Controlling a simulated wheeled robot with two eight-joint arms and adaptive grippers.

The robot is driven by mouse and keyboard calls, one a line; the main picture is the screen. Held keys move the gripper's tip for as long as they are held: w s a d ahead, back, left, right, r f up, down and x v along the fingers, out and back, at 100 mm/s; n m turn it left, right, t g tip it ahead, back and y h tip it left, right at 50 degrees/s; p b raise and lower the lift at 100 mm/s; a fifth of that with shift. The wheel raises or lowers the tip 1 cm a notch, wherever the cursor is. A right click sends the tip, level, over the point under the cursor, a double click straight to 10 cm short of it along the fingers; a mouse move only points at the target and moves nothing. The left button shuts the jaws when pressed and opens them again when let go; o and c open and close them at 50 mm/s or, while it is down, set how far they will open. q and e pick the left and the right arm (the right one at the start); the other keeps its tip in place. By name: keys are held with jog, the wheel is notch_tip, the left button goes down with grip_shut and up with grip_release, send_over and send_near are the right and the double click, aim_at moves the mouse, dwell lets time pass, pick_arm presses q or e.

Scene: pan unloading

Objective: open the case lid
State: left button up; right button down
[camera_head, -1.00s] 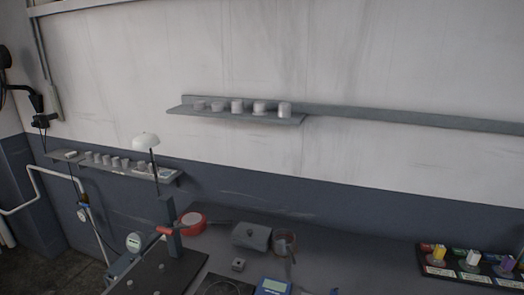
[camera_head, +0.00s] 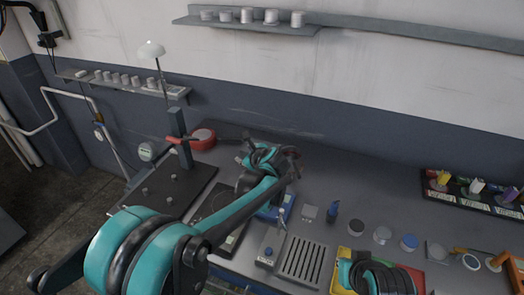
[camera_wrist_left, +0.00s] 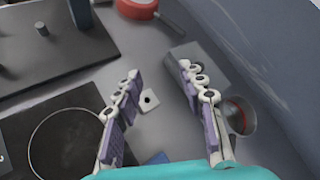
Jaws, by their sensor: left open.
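The case, a small grey box (camera_wrist_left: 196,58) with a flat top, shows in the left wrist view just beyond one finger of my left gripper. My left gripper (camera_wrist_left: 159,72) is open and empty, its two fingers well apart above the table. One fingertip overlaps the near edge of the case in the picture; whether it touches cannot be told. In the head view my left gripper (camera_head: 268,157) hides most or all of the case.
A small pale block with a hole (camera_wrist_left: 149,100) lies between the fingers. A slotted grey tray (camera_head: 302,262) lies on the bench front.

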pick_arm(q)
jog(key=w+d+f+m+t, duration=0.2)
jog(key=w+d+f+m, duration=0.3)
jog(key=w+d+m, duration=0.15)
jog(key=shift+y, duration=0.3)
jog(key=b+x, duration=0.2)
jog(key=x, duration=0.4)
jog(key=shift+w, duration=0.3)
pick_arm(e)
jog(key=f, duration=0.2)
jog(key=shift+s+d+f, duration=0.1)
jog(key=shift+d+f, duration=0.2)
pick_arm(q)
jog(key=shift+w+a+f+b, duration=0.2)
jog(key=shift+w+b, duration=0.15)
jog(key=shift+w, duration=0.15)
pick_arm(e)
jog(key=shift+f, duration=0.1)
pick_arm(q)
grip_shut()
